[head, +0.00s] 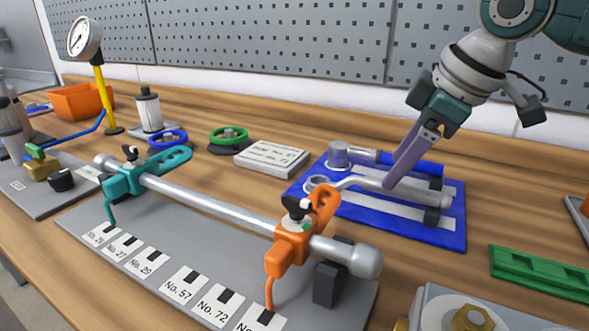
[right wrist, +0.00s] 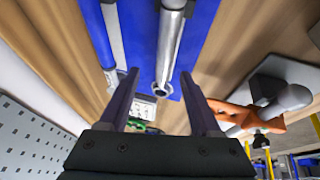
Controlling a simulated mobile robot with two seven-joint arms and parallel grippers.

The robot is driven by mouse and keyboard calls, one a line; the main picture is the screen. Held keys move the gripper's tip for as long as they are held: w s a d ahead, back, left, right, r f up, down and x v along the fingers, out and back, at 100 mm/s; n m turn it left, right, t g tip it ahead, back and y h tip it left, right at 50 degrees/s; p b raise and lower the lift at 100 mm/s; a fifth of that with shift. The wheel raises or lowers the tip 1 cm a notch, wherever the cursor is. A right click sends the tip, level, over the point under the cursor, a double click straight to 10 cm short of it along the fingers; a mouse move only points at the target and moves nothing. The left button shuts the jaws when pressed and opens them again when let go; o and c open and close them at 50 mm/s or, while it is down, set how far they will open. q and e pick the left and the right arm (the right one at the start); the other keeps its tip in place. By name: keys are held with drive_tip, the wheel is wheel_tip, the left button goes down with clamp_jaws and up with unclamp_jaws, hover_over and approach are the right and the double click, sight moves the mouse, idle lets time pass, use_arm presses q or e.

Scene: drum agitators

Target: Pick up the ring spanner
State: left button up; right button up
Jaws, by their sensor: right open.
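The silver ring spanner (head: 352,182) lies on a blue mat (head: 452,234) with white strips, its ring end to the left in the head view. In the right wrist view the spanner (right wrist: 167,48) runs down from the top, and its ring end shows between the fingers. My right gripper (head: 391,184) points down over the spanner's shaft, its fingers overlapping in the head view. In the right wrist view the right gripper (right wrist: 160,92) is open, with a finger on either side of the spanner and nothing held. My left gripper is not in view.
A blue-handled tool (head: 425,167) lies behind the spanner on the mat. A grey bar (head: 215,205) with teal (head: 120,185) and orange (head: 296,240) clamps stands to the left. A green tray (head: 540,272) is at right. A label plate (head: 271,158) lies left of the mat.

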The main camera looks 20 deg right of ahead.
sight(372, 190)
drive_tip(key=x, duration=0.4)
drive_tip(key=shift+s+a+f+b, duration=0.15)
drive_tip(key=shift+a+b, duration=0.1)
drive_tip(key=shift+b, duration=0.05)
clamp_jaws()
idle(0.4)
